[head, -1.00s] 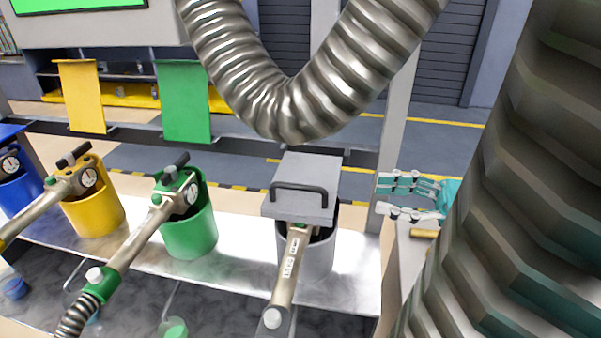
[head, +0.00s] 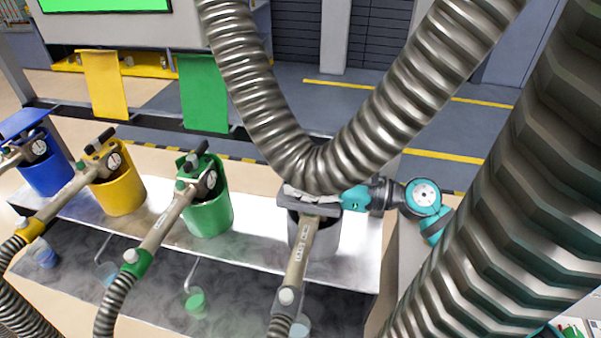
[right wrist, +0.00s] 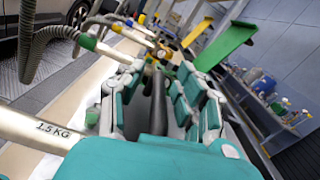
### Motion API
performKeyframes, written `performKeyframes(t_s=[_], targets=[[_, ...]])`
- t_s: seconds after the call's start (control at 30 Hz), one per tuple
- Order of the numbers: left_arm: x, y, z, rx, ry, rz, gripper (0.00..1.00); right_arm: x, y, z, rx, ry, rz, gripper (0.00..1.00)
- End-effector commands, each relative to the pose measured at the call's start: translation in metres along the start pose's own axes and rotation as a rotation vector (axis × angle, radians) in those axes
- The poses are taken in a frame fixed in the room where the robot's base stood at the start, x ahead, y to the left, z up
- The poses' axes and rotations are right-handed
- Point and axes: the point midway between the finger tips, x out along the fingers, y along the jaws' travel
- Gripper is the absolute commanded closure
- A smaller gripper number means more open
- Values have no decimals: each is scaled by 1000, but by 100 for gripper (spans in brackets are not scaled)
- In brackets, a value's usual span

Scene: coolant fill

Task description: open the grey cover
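The grey cover (head: 325,211) lies shut over the grey holder (head: 326,238) in the head view. A hanging ribbed hose hides its back part. My right gripper (head: 303,191) is over the cover, coming in from the right, partly behind that hose. In the right wrist view, the cover's dark handle (right wrist: 158,100) runs between the teal-and-grey fingers of my right gripper (right wrist: 158,85). The fingers stand apart on either side of the handle, with gaps showing. My left gripper is not in view.
A nozzle (head: 304,250) stands in the grey holder. Green (head: 208,215), yellow (head: 118,194) and blue (head: 44,175) holders with nozzles stand to the left. The hanging hose (head: 280,140) loops close over the cover. A thick ribbed hose (head: 510,190) fills the right side.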

Motion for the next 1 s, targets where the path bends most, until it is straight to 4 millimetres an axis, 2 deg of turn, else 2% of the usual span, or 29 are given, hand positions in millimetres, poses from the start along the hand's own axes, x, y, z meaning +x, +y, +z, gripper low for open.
performKeyframes(t_s=[0.23, 0.5, 1.0], targets=[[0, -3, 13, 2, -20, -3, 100, 1, 0, 0, 0, -1, 0, 66], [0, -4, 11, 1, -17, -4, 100, 1, 0, 0, 1, 0, 0, 100], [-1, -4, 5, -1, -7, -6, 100, 0, -1, 1, 6, 0, -1, 100]])
